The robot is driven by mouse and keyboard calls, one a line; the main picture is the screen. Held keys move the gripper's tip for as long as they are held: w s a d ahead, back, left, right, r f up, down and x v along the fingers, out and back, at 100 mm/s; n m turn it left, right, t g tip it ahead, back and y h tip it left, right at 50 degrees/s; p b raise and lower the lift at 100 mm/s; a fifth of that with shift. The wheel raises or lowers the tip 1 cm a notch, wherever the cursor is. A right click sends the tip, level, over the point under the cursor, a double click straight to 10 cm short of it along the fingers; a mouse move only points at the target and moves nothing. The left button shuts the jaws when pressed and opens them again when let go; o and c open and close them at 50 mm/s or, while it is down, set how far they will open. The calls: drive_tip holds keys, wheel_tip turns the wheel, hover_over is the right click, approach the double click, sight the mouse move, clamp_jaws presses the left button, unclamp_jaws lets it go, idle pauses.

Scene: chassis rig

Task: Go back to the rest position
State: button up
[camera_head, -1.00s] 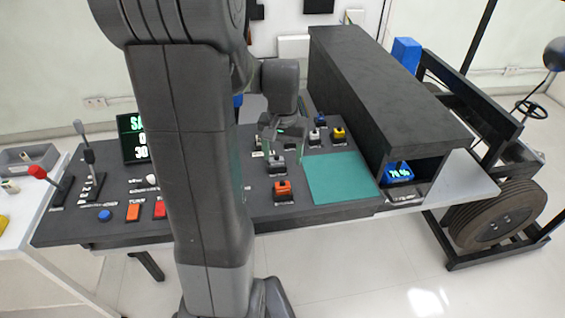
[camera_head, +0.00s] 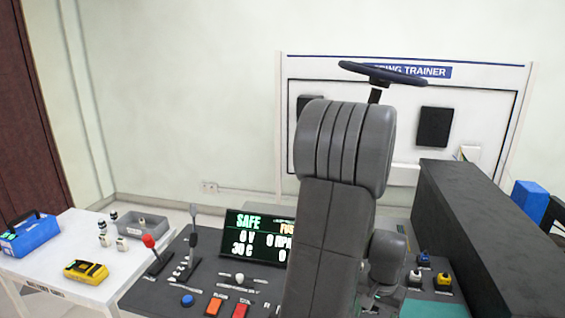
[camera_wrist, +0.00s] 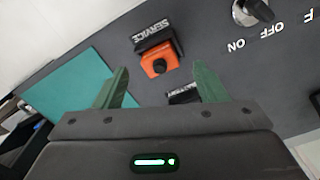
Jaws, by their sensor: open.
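My gripper (camera_wrist: 155,90) is open and empty in the wrist view, its two green fingers apart above the dark console panel. Between and beyond the fingertips is an orange block with a black knob (camera_wrist: 160,66), next to a black label block reading SERVICE. In the head view my arm stands in front of the console (camera_head: 150,297) and hides part of it. The gripper end (camera_head: 375,297) shows only partly there, low behind the arm, and its fingers cannot be made out.
A teal mat (camera_wrist: 72,88) and a rotary ON/OFF switch (camera_wrist: 255,10) lie on the panel. A SAFE display (camera_head: 255,236), levers (camera_head: 190,245) and a long black box (camera_head: 480,235) stand around the arm. A white side table (camera_head: 60,262) holds a yellow tool (camera_head: 86,271) and a blue case (camera_head: 30,235).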

wheel_tip(320, 180, down, 4)
drive_tip(key=shift+r, duration=1.2)
